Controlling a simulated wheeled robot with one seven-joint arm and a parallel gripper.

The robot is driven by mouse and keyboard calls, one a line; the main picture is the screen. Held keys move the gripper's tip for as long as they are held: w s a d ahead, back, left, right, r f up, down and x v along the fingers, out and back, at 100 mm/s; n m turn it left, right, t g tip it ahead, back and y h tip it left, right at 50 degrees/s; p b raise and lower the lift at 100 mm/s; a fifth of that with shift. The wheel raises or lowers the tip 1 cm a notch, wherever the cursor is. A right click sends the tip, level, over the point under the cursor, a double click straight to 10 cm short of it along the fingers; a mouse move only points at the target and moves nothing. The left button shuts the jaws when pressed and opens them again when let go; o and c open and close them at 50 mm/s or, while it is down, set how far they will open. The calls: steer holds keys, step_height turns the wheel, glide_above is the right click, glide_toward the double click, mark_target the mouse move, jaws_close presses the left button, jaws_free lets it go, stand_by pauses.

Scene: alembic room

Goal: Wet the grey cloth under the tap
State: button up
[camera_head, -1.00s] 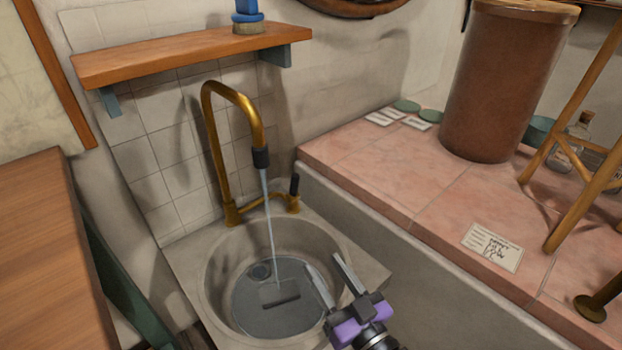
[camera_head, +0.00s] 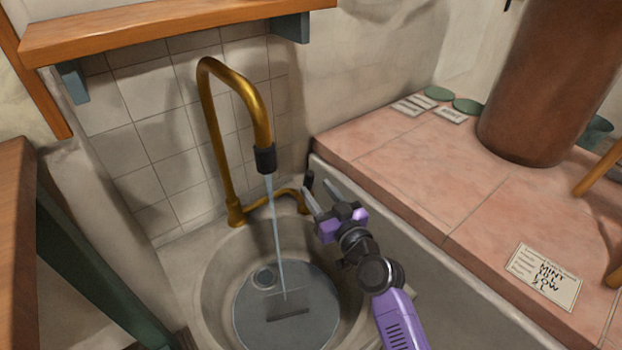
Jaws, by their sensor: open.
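A brass tap (camera_head: 257,103) with a black nozzle stands behind the round stone sink (camera_head: 212,293), and a thin stream of water (camera_head: 276,225) runs from it. A flat grey patch, seemingly the grey cloth (camera_head: 306,294), lies in the basin where the stream lands; a dark strip shows at its front. It is hard to tell from the water around it. My gripper (camera_head: 318,189) is open and empty, above the sink's right rim, with its fingers close to the dark tap handle (camera_head: 309,182). I cannot tell whether they touch it.
A pink tiled counter (camera_head: 480,185) rises to the right of the sink, with a large brown vessel (camera_head: 545,85) and a handwritten card (camera_head: 544,277). A wooden shelf (camera_head: 170,30) hangs above the tap. A wooden worktop (camera_head: 14,215) stands at the left.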

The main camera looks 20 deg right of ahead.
mark_target(311, 183)
steer(key=shift+w+a+b, duration=0.2)
steer(key=shift+w, duration=1.1)
steer(key=shift+w+a+b, duration=0.15)
steer(key=shift+w+a, duration=0.05)
steer(key=shift+w, duration=1.05)
jaws_close()
